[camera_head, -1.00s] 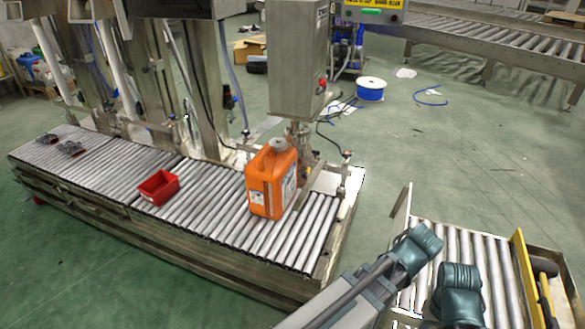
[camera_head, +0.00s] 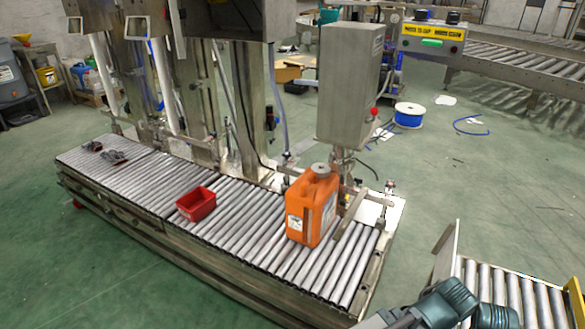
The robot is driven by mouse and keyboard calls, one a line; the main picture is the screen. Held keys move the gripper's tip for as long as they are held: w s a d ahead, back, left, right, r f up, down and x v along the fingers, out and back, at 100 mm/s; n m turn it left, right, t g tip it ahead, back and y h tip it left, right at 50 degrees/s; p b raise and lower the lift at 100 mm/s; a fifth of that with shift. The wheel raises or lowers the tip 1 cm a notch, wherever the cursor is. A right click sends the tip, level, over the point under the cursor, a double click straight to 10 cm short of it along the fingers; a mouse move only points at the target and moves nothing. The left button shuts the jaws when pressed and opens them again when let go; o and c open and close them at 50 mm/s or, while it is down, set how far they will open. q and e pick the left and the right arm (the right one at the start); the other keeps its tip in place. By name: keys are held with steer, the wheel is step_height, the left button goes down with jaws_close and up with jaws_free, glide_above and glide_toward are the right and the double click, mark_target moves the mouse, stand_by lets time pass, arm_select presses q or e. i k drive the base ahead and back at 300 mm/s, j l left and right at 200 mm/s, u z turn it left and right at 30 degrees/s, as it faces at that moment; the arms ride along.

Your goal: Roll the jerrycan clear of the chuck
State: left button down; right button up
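The orange jerrycan (camera_head: 312,210) stands upright on the roller conveyor (camera_head: 262,232), near its right end. It has a grey cap (camera_head: 321,169) and a white label on its side. A steel box-shaped head (camera_head: 349,85) hangs just above and behind it. The chuck cannot be made out clearly; metal parts under the head are partly hidden behind the can. Dark teal and grey parts of my own arms show at the bottom right, well apart from the can. I see no gripper fingers of either arm.
A red bin (camera_head: 196,204) stands on the rollers left of the jerrycan. Small dark parts (camera_head: 113,157) lie at the far left end. Metal brackets stand right of the can. A second roller bed (camera_head: 510,290) is at the lower right, with green floor between.

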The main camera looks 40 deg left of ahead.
mark_target(311, 202)
steer(key=j, duration=0.65)
steer(key=j+z, duration=0.1)
steer(key=j, duration=0.6)
steer(key=k+j, duration=0.15)
steer(key=j, duration=0.5)
steer(key=j+z, duration=0.1)
steer(key=j, duration=0.55)
steer(key=k+j, duration=0.15)
steer(key=j, duration=0.5)
steer(key=i+z, duration=0.05)
